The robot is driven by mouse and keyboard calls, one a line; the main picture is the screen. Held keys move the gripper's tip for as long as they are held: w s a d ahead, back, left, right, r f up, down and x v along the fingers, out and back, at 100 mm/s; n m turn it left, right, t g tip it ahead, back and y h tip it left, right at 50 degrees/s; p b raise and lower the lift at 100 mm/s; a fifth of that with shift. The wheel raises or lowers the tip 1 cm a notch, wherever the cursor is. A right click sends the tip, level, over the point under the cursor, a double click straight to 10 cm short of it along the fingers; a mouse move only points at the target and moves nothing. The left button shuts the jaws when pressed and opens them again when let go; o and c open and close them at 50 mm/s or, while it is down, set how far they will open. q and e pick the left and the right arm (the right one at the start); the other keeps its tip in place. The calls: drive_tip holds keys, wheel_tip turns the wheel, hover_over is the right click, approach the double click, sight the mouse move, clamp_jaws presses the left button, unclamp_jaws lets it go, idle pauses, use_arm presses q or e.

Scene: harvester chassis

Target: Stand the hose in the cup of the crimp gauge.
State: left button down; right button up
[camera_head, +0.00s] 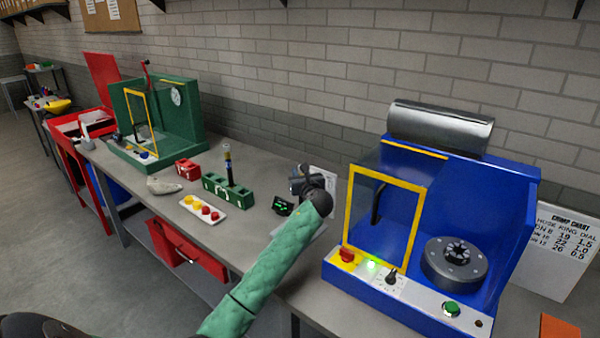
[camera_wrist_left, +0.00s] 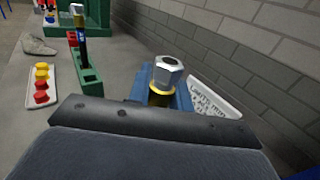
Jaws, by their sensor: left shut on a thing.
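My left gripper (camera_head: 308,186) is over the bench between the green and blue machines. It is shut on the hose, whose silver hex fitting (camera_wrist_left: 168,72) and yellow collar (camera_wrist_left: 159,98) stick up beyond the gripper body in the left wrist view. The rest of this hose is hidden. A small black box with green digits (camera_head: 283,206), seemingly the crimp gauge's display, sits just left of the gripper. The gauge's cup is not visible, so I cannot tell whether the hose touches it. My right gripper is out of view.
A green rack (camera_head: 241,198) holds another upright hose (camera_head: 228,165). A white tray (camera_head: 190,203) with red and yellow pieces and a grey lump (camera_head: 163,186) lie left of it. The blue machine (camera_head: 420,215) stands close on the right; a white card (camera_wrist_left: 213,97) is behind.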

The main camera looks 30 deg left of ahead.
use_arm(q)
drive_tip(key=shift+f, duration=0.55)
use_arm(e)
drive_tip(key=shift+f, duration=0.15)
use_arm(q)
drive_tip(key=c, duration=1.2)
unclamp_jaws()
drive_tip(key=shift+f, duration=0.1)
drive_tip(key=shift+s+d+f+b, duration=0.15)
drive_tip(key=shift+d+b, duration=0.05)
drive_tip(key=shift+b, duration=0.15)
drive_tip(key=shift+b+v, duration=1.3)
drive_tip(key=shift+v, duration=2.4)
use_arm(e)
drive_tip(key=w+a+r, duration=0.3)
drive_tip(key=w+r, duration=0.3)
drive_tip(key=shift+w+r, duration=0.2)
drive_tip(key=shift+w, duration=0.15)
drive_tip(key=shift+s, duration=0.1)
